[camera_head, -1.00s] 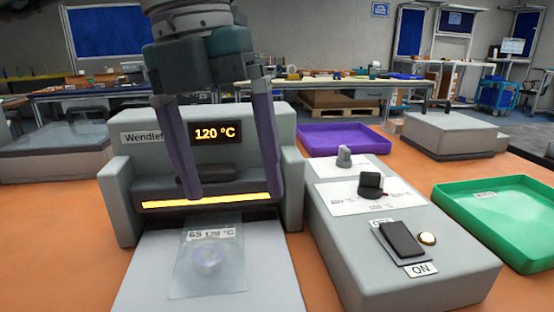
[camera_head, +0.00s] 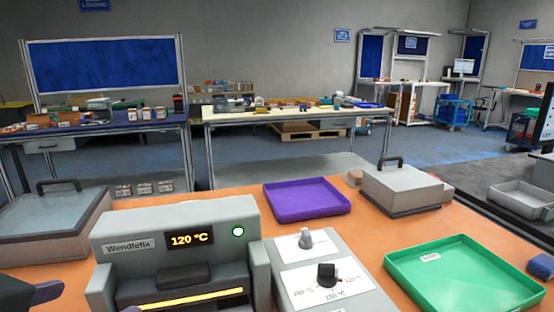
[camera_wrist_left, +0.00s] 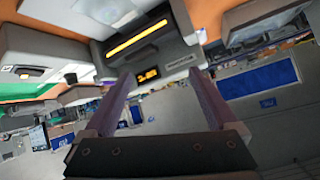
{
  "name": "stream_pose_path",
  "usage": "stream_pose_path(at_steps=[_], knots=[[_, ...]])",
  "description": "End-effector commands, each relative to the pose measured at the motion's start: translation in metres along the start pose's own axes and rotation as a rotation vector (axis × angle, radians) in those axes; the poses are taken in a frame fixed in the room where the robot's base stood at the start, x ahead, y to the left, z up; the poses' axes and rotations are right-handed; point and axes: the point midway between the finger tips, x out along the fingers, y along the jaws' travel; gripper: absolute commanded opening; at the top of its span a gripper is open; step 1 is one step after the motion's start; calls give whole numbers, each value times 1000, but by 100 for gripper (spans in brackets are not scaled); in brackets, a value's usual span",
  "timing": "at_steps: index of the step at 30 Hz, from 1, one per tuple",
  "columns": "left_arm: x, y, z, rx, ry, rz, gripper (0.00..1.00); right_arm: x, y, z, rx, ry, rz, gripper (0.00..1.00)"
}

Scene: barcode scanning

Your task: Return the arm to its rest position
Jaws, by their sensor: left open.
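My left gripper (camera_wrist_left: 160,78) shows in the left wrist view as two purple fingers spread apart with nothing between them. In the head view only a dark part of it and a purple finger (camera_head: 47,291) show at the lower left edge, beside the grey sealing machine (camera_head: 120,262). The machine's display (camera_head: 190,239) reads 120 °C and a green light (camera_head: 238,231) glows on its front. Its yellow slot strip also shows in the left wrist view (camera_wrist_left: 137,38), beyond the fingers. My right gripper is in neither view.
A grey control box (camera_head: 352,296) with knobs stands right of the machine. A purple tray (camera_head: 306,199), a green tray (camera_head: 470,275) and lidded grey boxes (camera_head: 408,186) (camera_head: 52,222) stand on the orange table. A monitor edge (camera_head: 540,175) is at the far right.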

Motion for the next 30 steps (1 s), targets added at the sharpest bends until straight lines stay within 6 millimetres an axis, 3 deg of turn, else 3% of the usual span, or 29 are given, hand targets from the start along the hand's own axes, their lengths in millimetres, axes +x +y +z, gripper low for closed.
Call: stream_pose_path(at_steps=[1,3,7,9,14,27,30], knots=[[-18,1,30,-25,-140,34,92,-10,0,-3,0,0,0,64],[-42,7,70,-45,-319,88,92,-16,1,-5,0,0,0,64],[-101,20,128,-60,-613,205,92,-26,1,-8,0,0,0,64],[-123,12,98,-57,-616,210,92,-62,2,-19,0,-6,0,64],[-158,-3,49,-56,-614,208,92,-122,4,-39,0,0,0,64],[-271,-48,-105,-57,-613,206,92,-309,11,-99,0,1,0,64],[-292,-56,-134,-57,-613,206,92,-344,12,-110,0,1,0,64]])
